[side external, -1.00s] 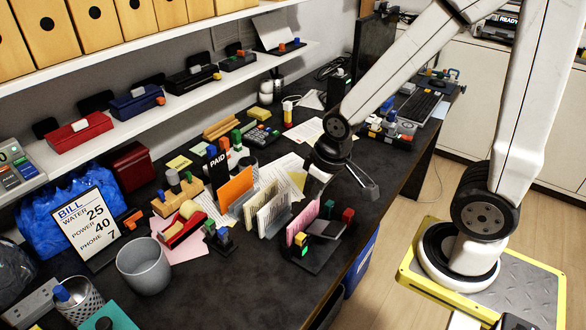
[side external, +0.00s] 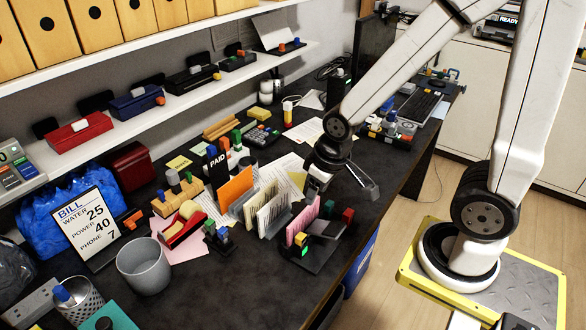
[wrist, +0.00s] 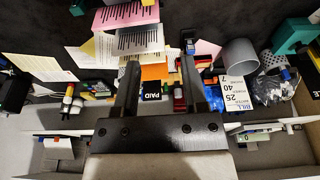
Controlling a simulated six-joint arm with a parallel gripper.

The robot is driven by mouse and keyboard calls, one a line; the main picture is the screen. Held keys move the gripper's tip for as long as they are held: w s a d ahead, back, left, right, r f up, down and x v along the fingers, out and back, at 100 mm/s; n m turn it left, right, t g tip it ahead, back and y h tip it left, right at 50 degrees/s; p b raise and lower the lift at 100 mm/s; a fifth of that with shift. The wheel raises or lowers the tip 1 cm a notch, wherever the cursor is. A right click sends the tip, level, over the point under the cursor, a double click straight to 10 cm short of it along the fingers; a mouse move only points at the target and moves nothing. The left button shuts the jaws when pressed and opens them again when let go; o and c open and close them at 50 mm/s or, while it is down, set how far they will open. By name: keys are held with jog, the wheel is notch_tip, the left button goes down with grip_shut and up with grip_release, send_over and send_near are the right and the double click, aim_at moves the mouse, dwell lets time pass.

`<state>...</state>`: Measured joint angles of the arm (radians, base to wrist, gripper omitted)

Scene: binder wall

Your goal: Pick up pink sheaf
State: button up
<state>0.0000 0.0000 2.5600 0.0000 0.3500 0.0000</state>
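The pink sheaf (side external: 303,219) stands upright in the side view, at the near end of a row of paper sheaves, beside a black device with coloured blocks. In the wrist view the pink sheaf (wrist: 126,14) is at the top, beyond my fingertips, with a white striped sheaf (wrist: 140,40) closer to them. My gripper (side external: 345,187) hangs over the desk behind and right of the row, apart from the pink sheaf. In the wrist view my gripper (wrist: 160,62) has its two fingers spread wide with nothing held between them.
An orange sheaf (side external: 235,188) and cream sheaves (side external: 271,210) stand left of the pink one. The black device (side external: 325,248) is close on its right. A grey cup (side external: 143,267) and bill sign (side external: 87,225) stand left. Dark desk in front is clear.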

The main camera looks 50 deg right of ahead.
dwell(0.3)
jog(key=n+g, duration=0.3)
jog(key=n, duration=1.5)
send_over(304, 211)
jog(key=shift+s+f, duration=0.15)
jog(key=shift+f, duration=6.1)
jog(key=shift+f, duration=0.15)
jog(key=shift+f, duration=1.15)
jog(key=shift+f, duration=0.1)
jog(key=shift+f, duration=2.5)
